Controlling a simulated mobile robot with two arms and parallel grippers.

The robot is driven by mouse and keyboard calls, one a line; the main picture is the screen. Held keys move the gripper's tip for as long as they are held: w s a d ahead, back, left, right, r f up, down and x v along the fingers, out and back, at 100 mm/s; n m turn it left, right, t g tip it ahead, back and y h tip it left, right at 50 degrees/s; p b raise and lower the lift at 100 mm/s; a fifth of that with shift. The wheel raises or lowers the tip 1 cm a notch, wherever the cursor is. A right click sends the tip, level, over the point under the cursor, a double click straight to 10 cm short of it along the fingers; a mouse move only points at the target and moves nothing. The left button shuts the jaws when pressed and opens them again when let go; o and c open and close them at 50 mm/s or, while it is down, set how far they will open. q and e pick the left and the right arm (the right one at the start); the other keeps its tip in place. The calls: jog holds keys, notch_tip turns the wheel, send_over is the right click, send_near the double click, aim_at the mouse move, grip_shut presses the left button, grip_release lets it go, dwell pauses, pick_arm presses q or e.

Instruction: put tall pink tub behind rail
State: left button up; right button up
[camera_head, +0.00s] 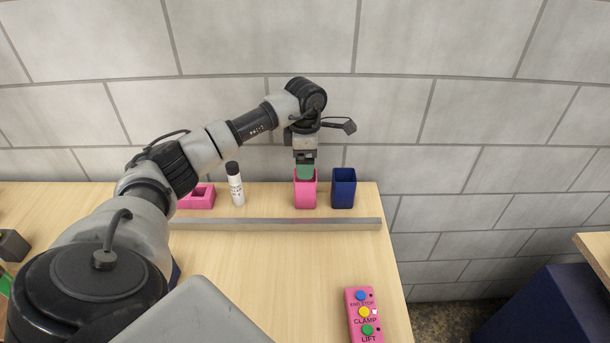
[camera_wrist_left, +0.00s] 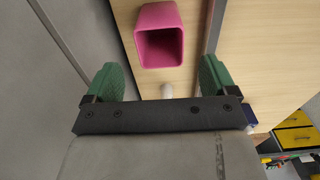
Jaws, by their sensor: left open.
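The tall pink tub (camera_head: 305,195) stands upright behind the grey rail (camera_head: 280,225), near the table's right end. Its open mouth shows in the left wrist view, where the tub (camera_wrist_left: 160,50) lies beyond the fingertips. My left gripper (camera_head: 305,172) points down at the tub's top, its green fingers overlapping the rim in the head view. In the left wrist view the gripper (camera_wrist_left: 160,80) is open, its fingers wide apart with the tub not between them. I cannot tell whether a finger touches the rim. My right gripper is not in view.
A pink button panel (camera_head: 364,317) lies in front. The table between is mostly clear.

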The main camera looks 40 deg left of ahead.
pick_arm(q)
notch_tip(320, 180, up, 7)
jog(key=b, duration=0.1)
jog(key=shift+f, duration=0.15)
dwell(0.5)
